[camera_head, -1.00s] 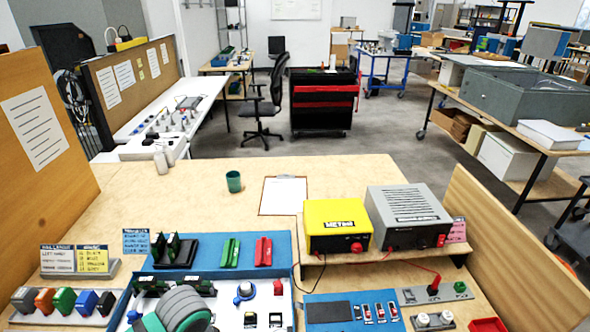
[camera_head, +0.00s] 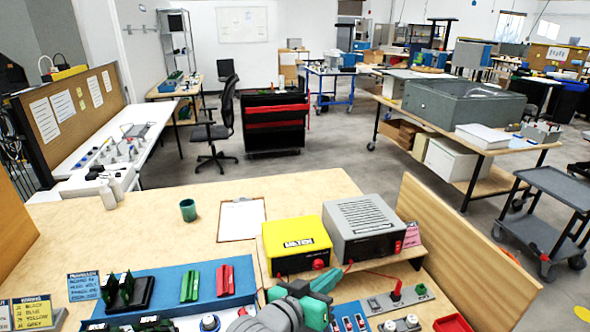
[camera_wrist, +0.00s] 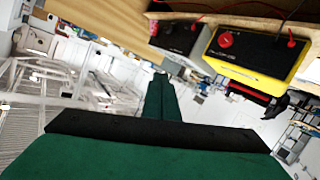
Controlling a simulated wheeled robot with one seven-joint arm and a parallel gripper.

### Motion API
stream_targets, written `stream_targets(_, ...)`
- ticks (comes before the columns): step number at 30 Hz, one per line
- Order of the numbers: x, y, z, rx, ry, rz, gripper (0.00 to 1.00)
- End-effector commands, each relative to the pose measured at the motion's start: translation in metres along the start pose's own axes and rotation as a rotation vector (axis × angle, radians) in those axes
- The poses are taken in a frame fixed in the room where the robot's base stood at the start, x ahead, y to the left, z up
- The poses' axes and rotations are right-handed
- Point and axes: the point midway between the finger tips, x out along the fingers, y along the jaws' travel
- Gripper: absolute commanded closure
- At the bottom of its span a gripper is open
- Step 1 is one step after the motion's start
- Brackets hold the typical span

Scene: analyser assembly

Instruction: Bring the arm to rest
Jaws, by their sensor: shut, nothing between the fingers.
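My gripper, with dark green fingers, shows at the bottom centre of the head view (camera_head: 325,283), in front of the yellow meter box (camera_head: 296,244). In the wrist view its two fingers (camera_wrist: 160,88) lie together with nothing held between them. The yellow box (camera_wrist: 255,55) appears upside down at the upper right of that view, apart from the fingers. My grey wrist hides part of the bench front in the head view.
The grey instrument (camera_head: 368,228) stands right of the yellow box on a wooden shelf. A blue panel with green (camera_head: 190,284) and red parts (camera_head: 224,279) lies left of my gripper. A wooden side panel (camera_head: 455,260) rises at right.

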Motion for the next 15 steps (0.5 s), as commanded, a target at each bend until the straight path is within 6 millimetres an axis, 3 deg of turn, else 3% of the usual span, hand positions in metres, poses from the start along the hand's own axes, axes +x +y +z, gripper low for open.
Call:
stream_targets(3, 0.008, 0.018, -0.019, -0.057, 0.134, 0.024, 1.0)
stream_targets(7, 0.011, 0.027, -0.031, -0.12, 0.26, 0.025, 1.0)
stream_targets(15, 0.005, 0.03, -0.027, -0.259, 0.465, -0.031, 1.0)
